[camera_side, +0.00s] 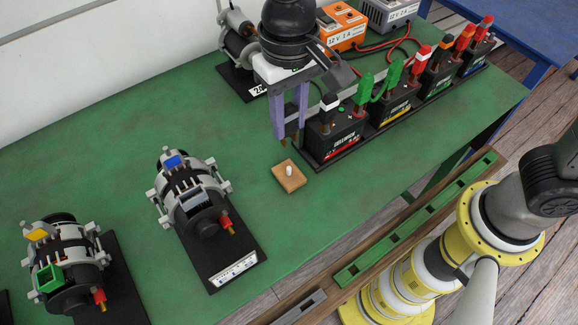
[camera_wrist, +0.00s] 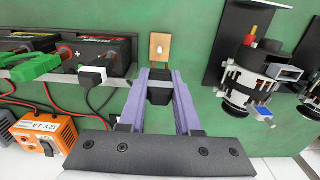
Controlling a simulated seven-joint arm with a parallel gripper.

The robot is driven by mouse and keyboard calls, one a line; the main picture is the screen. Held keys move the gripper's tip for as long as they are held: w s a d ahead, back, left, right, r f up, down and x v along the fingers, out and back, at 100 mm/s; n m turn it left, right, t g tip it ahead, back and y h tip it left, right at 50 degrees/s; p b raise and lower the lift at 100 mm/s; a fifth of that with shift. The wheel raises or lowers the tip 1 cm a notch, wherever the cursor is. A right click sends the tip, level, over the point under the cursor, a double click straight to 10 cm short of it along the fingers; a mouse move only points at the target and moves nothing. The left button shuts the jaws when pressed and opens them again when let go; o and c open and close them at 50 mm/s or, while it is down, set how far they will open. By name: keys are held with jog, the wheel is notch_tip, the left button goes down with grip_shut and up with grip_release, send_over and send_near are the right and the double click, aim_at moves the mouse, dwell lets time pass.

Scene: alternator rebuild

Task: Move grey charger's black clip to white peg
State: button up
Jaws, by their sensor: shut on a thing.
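My gripper (camera_side: 289,132) is shut on a black clip (camera_wrist: 160,92), held between its purple fingers. The clip's cable is not clear, so I cannot trace it to a charger. The white peg (camera_side: 289,171) stands upright on a small wooden block (camera_side: 294,184) on the green bench. It also shows in the wrist view (camera_wrist: 160,49), just beyond the fingertips. The held clip is above the bench, apart from the peg, and behind it in the side view. The grey charger (camera_side: 388,14) stands at the back right.
A row of black batteries (camera_side: 336,137) with coloured clips stands right of my gripper. A white-topped black clip (camera_wrist: 93,76) is on the nearest battery. An orange charger (camera_side: 341,27) is behind. Alternators (camera_side: 190,190) stand left of the peg; bench around the block is clear.

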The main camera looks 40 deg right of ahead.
notch_tip(320, 180, down, 7)
jog(key=shift+r, duration=0.15)
dwell(0.4)
jog(key=shift+f, duration=1.15)
jog(key=o, duration=1)
jog(key=shift+r, duration=4.3)
